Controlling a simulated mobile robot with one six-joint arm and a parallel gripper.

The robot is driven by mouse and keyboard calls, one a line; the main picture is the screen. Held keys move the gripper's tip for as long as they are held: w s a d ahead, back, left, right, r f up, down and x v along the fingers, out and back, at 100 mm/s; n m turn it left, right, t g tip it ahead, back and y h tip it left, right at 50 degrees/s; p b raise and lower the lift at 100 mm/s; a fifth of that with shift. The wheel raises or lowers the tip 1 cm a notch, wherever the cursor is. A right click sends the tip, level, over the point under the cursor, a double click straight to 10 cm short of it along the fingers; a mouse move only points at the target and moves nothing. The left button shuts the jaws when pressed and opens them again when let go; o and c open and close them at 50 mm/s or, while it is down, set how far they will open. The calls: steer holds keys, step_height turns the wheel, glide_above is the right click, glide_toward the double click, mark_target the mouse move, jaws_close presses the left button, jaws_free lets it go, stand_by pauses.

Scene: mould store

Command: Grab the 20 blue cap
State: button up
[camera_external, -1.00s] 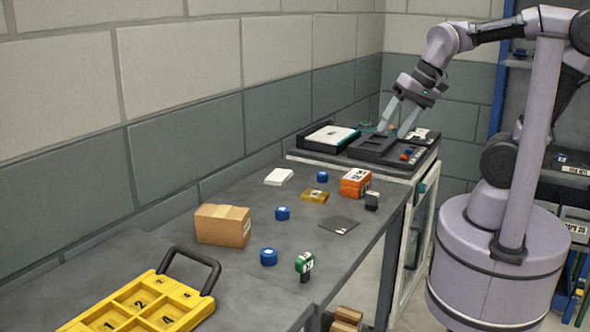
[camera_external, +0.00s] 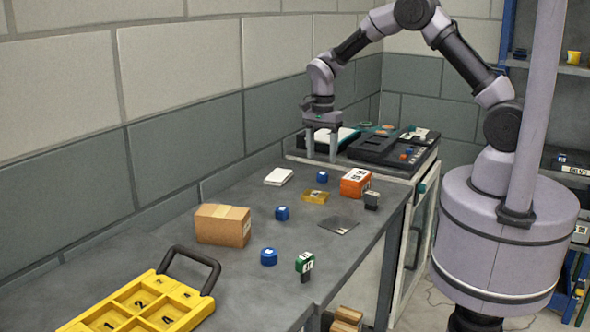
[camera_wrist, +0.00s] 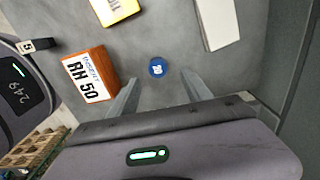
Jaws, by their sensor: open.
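A small round blue cap marked 20 (camera_wrist: 157,68) lies on the grey bench, near the middle of the wrist view. It appears to be the far blue cap (camera_external: 322,177) in the external view. My gripper (camera_external: 321,159) is open and empty, pointing down above and slightly behind that cap. In the wrist view its fingers (camera_wrist: 161,76) stand apart, with the cap just beyond and between their tips. Two similar blue caps sit nearer, one at mid bench (camera_external: 282,213) and one in front (camera_external: 269,257); their markings are unreadable.
An orange-and-white box marked RH 50 (camera_wrist: 90,75) stands left of the cap. A yellow block (camera_external: 314,196) and a white block (camera_external: 279,176) lie nearby. A cardboard box (camera_external: 223,225) and a yellow numbered tray (camera_external: 150,284) stand nearer. Black equipment (camera_external: 375,149) is behind.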

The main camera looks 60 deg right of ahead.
mark_target(322, 173)
steer(key=f+b, duration=0.2)
steer(key=f, duration=0.4)
steer(key=shift+s+b, duration=0.2)
steer(key=shift+b, duration=0.1)
steer(key=shift+r, duration=0.15)
jaws_close()
